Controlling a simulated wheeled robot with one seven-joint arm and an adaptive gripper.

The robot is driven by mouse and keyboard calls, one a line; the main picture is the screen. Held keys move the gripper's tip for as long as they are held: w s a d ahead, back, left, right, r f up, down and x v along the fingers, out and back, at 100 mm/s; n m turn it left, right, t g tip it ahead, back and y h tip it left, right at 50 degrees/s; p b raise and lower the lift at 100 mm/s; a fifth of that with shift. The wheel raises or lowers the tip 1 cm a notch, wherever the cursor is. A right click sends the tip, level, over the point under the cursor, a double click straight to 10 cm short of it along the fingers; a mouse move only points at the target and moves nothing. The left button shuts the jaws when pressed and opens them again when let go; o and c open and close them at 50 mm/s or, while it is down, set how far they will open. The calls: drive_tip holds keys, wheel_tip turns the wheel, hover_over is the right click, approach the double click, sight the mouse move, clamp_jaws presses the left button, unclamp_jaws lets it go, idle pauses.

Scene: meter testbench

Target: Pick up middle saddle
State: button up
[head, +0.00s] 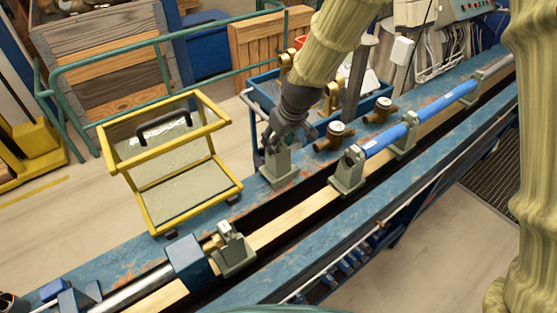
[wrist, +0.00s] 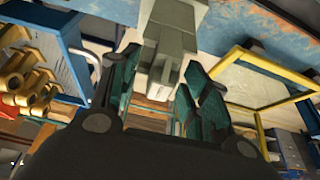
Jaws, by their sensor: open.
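A grey-green saddle (head: 279,170) stands upright on the far blue rail of the bench, off the centre line of the other saddles. My gripper (head: 285,136) comes down over its top from above. In the wrist view the same saddle (wrist: 172,38) reaches between the two dark green fingers of my open gripper (wrist: 160,78). A finger lies on each side; I cannot tell whether either touches it. Other saddles stand in the bench channel: one at the near left (head: 234,252), one in the middle (head: 347,171) and one farther right (head: 405,138).
A blue pipe (head: 420,119) rests on the two right saddles. Two brass meters (head: 335,139) stand on the far rail, close right of my gripper. A yellow trolley (head: 147,178) and a blue cart (head: 262,92) stand behind the bench.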

clamp_jaws()
drive_tip(key=shift+r, duration=0.25)
idle(0.4)
